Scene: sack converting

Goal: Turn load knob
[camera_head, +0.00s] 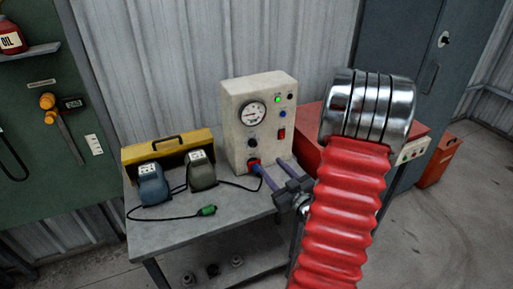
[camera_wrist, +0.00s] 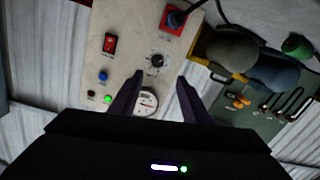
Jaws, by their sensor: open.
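A cream control box (camera_head: 238,146) stands on a grey bench. A black knob (camera_head: 252,143) sits on its front, below a round gauge (camera_head: 252,115) and above a plug in a red socket (camera_head: 253,163). In the wrist view the knob (camera_wrist: 156,61) with its dial marks lies just past the fingertips, roughly between their lines; its label is not readable. My gripper (camera_head: 273,173) is open and empty, in front of the box at its lower right. In the wrist view its two dark fingers (camera_wrist: 160,76) are apart, clear of the knob as far as I can tell.
A red rocker switch (camera_wrist: 110,43), blue button (camera_wrist: 103,76) and green lamp (camera_wrist: 107,98) are near the knob. A blue device (camera_head: 152,186), a dark device (camera_head: 202,172) and a yellow toolbox (camera_head: 185,145) occupy the bench's left. A cable with green connector (camera_head: 207,210) lies in front.

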